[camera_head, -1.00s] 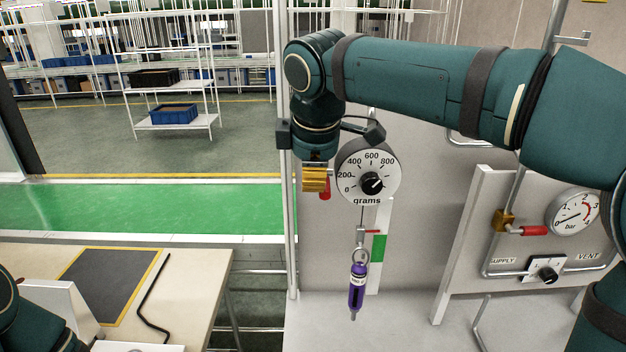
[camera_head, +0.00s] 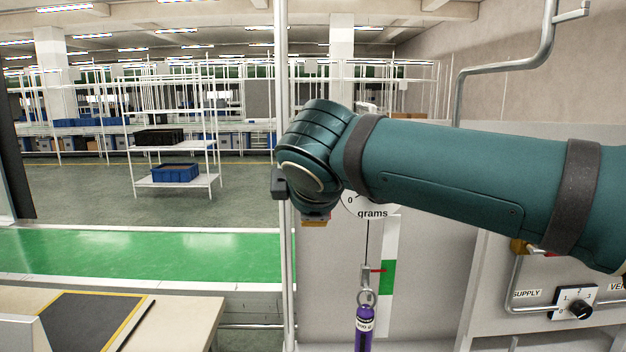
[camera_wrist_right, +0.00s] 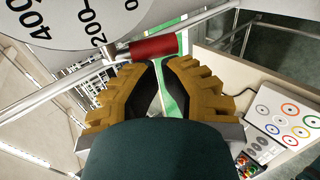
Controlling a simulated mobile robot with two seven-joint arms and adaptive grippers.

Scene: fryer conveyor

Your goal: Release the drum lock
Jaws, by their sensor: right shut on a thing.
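A red handle (camera_wrist_right: 155,47) lies across the tips of my right gripper in the right wrist view, beside a round white dial. My right gripper (camera_wrist_right: 152,62) has ridged yellow fingers closed at the red handle. In the head view my right arm comes in from the right, and its wrist hides most of the gripper and the red handle. Only a sliver of yellow shows below the wrist. The white grams dial (camera_head: 372,212) is mostly hidden behind my arm. I cannot make out a drum. My left gripper is not in view.
A purple cylinder (camera_head: 363,328) hangs below the dial beside a green and white strip (camera_head: 387,278). A panel with a SUPPLY knob (camera_head: 578,308) stands at right. A table with a dark mat (camera_head: 82,322) is at lower left. A vertical pole (camera_head: 283,240) stands close by my right wrist.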

